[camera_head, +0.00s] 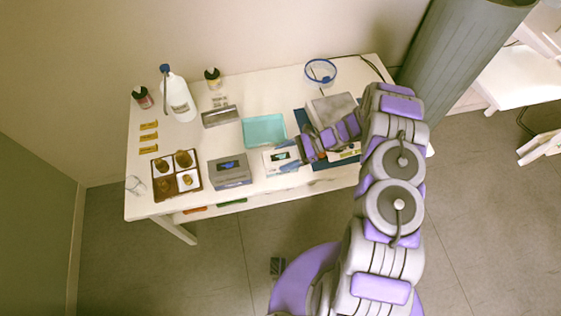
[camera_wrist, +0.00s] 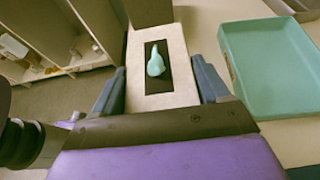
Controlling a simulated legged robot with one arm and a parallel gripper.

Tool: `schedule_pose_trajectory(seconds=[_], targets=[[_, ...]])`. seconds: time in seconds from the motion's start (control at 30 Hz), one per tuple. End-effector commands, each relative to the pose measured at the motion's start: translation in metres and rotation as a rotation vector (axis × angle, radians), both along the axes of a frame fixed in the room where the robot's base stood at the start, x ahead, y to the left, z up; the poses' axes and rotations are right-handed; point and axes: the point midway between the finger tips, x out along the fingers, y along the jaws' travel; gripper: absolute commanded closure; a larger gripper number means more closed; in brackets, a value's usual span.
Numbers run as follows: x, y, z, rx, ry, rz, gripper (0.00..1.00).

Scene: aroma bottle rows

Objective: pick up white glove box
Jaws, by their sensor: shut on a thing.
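The white glove box (camera_head: 273,164) is near the table's front edge, right of the grey box in the head view. In the wrist view the white glove box (camera_wrist: 183,64) has a dark panel on top with a teal glove (camera_wrist: 155,62) poking out. My gripper (camera_head: 291,161) reaches it from the right. In the wrist view my gripper (camera_wrist: 158,80) has one blue-grey finger on each side of the box, shut on it. Whether the box rests on the table or is slightly raised cannot be told.
A grey box (camera_head: 230,172) stands close on the left. A teal tray (camera_head: 264,130) lies just behind. A brown tray (camera_head: 176,176) with several small brown items is at the left. A white jug (camera_head: 178,98) and two small bottles stand at the back left.

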Motion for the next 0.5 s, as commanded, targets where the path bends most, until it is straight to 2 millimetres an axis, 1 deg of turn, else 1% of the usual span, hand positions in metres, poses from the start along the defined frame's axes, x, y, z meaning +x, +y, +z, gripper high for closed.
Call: schedule_pose_trajectory(seconds=[0.03, 0.1, 0.37, 0.5], targets=[[0.0001, 0.0000, 0.0000, 0.000, 0.000, 0.000, 0.58], [0.0002, 0.0001, 0.0001, 0.000, 0.000, 0.000, 0.64], [0.0002, 0.0001, 0.0013, 0.000, 0.000, 0.000, 0.64], [0.0008, -0.0001, 0.0084, 0.000, -0.003, -0.001, 0.64]])
